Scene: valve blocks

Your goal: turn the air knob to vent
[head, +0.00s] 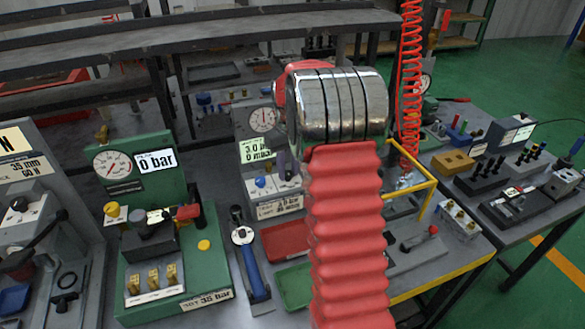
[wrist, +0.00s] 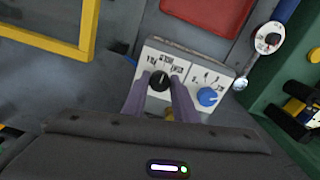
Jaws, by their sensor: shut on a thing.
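A grey block with a dial gauge and a small display (head: 256,149) stands on the bench in the head view, partly hidden behind my arm. Its panel (wrist: 148,54) in the wrist view carries a black knob (wrist: 160,81) and a blue knob (wrist: 207,97), with small labels too blurred to read. The blue knob also shows in the head view (head: 261,182). My gripper (wrist: 161,88) has its two purple fingers on either side of the black knob and is shut on it. In the head view my arm hides most of the gripper.
A green block (head: 150,245) with a gauge reading 0 bar stands to the left. A blue-handled tool (head: 252,265) and red (head: 284,240) and green (head: 294,285) trays lie near the block. A yellow frame (head: 428,196) stands to the right.

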